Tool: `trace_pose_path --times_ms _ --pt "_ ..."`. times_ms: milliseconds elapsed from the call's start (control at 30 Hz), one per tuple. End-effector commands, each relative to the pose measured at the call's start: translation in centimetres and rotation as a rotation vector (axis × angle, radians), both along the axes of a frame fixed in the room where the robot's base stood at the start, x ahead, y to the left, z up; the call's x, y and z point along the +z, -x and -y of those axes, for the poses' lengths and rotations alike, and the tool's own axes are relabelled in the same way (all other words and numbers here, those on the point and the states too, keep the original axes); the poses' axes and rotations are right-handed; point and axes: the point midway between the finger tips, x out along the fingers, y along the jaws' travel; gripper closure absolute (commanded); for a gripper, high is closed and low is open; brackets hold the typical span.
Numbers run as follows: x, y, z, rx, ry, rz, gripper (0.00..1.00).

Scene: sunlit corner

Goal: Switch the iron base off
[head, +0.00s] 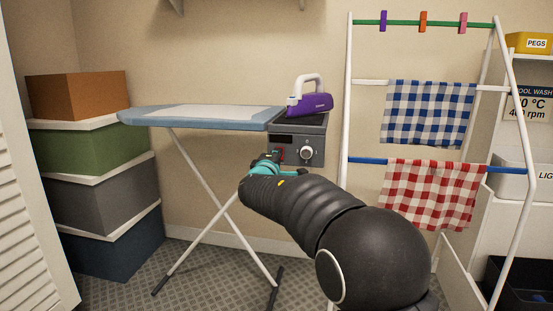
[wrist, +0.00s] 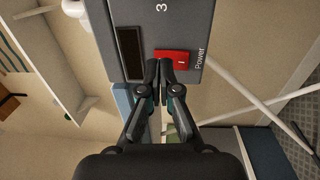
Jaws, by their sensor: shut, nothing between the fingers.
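The iron base (head: 314,131) is a dark grey box at the right end of the ironing board. A purple iron (head: 310,104) with a white handle rests on top of it. Its front has a round white knob (head: 306,152) and a red switch, partly behind my gripper in the head view. In the wrist view the red switch (wrist: 172,58) sits beside the "Power" label, next to a dark display (wrist: 130,52). My gripper (wrist: 160,64) is shut and empty, its fingertips at the edge of the red switch. I cannot tell whether they touch it.
The ironing board (head: 200,117) stands on crossed white legs. Stacked boxes (head: 95,190) fill the left corner. A white drying rack (head: 343,110) with a blue checked cloth (head: 428,112) and a red checked cloth (head: 430,193) stands close on the right. Shelves stand at far right.

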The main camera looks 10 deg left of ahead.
Motion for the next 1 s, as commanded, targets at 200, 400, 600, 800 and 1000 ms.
trace_pose_path --times_ms 200,400,600,800,1000 --pt "0.4 3.8 -0.7 0.007 0.000 0.000 1.00" --pt "0.9 7.7 -0.6 0.001 -0.002 -0.001 1.00" --pt "1.3 10.4 -0.8 -0.001 -0.001 -0.001 1.00" --pt "1.4 11.5 -0.9 -0.001 0.000 -0.001 1.00" --pt "1.4 11.5 -0.9 0.000 0.000 -0.001 1.00"
